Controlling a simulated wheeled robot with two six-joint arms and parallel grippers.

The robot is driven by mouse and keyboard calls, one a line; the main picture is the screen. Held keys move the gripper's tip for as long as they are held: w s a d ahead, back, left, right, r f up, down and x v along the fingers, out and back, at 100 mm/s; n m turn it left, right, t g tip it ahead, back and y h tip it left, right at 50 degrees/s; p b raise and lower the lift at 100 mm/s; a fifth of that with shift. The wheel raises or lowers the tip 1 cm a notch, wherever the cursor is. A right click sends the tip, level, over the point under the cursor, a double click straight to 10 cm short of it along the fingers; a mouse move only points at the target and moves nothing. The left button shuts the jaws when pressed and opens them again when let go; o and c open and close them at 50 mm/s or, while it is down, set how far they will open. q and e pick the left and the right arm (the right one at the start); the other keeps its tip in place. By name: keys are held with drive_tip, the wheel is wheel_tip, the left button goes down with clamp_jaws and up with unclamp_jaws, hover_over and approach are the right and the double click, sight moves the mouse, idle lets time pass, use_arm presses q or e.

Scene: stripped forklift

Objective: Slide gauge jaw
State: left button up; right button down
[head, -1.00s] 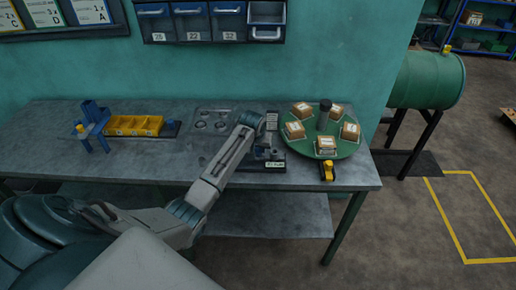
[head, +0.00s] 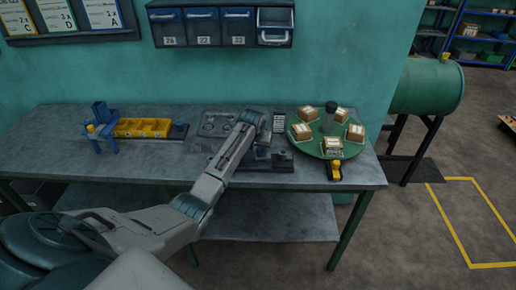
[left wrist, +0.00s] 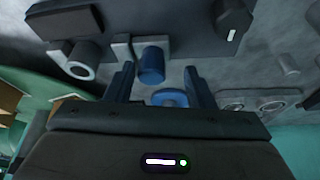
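The gauge (head: 280,163) is a dark block with short posts on the bench, left of the green turntable. In the left wrist view its dark base (left wrist: 185,18) carries a blue cylinder (left wrist: 152,66) beside a grey upright block (left wrist: 124,52) and a grey round post (left wrist: 82,62). I cannot tell for sure which part is the jaw. My left gripper (left wrist: 163,82) has its two dark blue fingers apart, with the blue cylinder in line with the gap. Contact is not clear. In the head view my left arm hides part of the gauge. My right gripper is not in view.
A green turntable (head: 307,146) with several boxes stands close to the right, with a yellow-and-black item (head: 335,170) at its front. A plate with round recesses (head: 218,124) lies behind my arm.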

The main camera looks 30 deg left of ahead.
use_arm(q)
drive_tip(key=shift+d+r, duration=0.1)
drive_tip(key=shift+d, duration=0.05)
drive_tip(key=shift+d+r, duration=0.1)
drive_tip(key=shift+r, duration=0.25)
drive_tip(key=b+v, duration=0.3)
drive_tip(key=v, duration=0.7)
drive_tip(key=shift+s, duration=0.15)
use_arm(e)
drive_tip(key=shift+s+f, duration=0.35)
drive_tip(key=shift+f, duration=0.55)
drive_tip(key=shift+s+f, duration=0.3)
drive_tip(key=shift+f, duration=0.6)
use_arm(q)
drive_tip(key=shift+f, duration=0.1)
